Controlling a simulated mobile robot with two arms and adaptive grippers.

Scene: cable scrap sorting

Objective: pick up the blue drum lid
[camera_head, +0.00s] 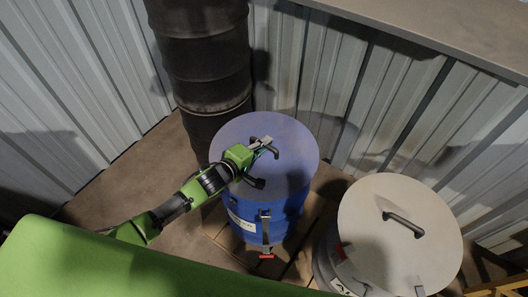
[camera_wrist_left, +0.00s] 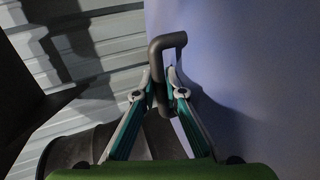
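The blue drum lid (camera_head: 295,150) lies flat on top of the blue drum (camera_head: 290,208). My left gripper (camera_head: 267,147) is over the middle of the lid, at its dark handle, and covers part of it in the head view. In the left wrist view the handle (camera_wrist_left: 167,42) stands up from the lid's bluish surface (camera_wrist_left: 245,70). The fingertips of my left gripper (camera_wrist_left: 161,80) are on both sides of the handle bar and look closed against it. My right gripper is not in view.
A pale grey lid (camera_head: 375,210) with a dark handle covers a second drum at the right. A dark drum stack (camera_head: 205,60) stands behind at the left. Corrugated metal walls (camera_head: 70,80) close in the back, with a grey ledge (camera_head: 450,35) at upper right.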

